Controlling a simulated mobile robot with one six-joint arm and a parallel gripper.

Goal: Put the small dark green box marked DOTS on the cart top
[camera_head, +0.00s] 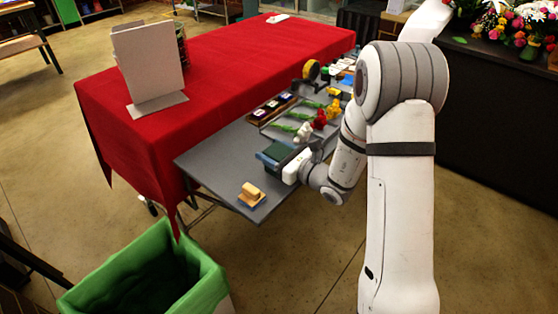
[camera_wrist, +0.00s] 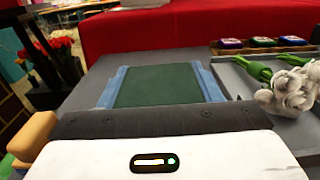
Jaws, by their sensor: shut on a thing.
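A dark green box (camera_wrist: 158,86) lies between the two blue fingers of my gripper (camera_wrist: 160,88) in the wrist view. My gripper is shut on it from both sides. In the head view the box (camera_head: 279,150) and my gripper (camera_head: 272,157) are over the front part of the grey cart top (camera_head: 215,160). I cannot tell whether the box touches the surface. No DOTS marking is readable on the box. The grey top also fills the middle of the wrist view (camera_wrist: 90,85).
A tan wooden block (camera_head: 251,192) sits near the cart's front corner. A grey tray with flowers (camera_head: 305,130) and a rack of small boxes (camera_head: 272,108) lie behind my gripper. A red-covered table (camera_head: 230,60) borders the cart. A green-lined bin (camera_head: 150,275) stands in front.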

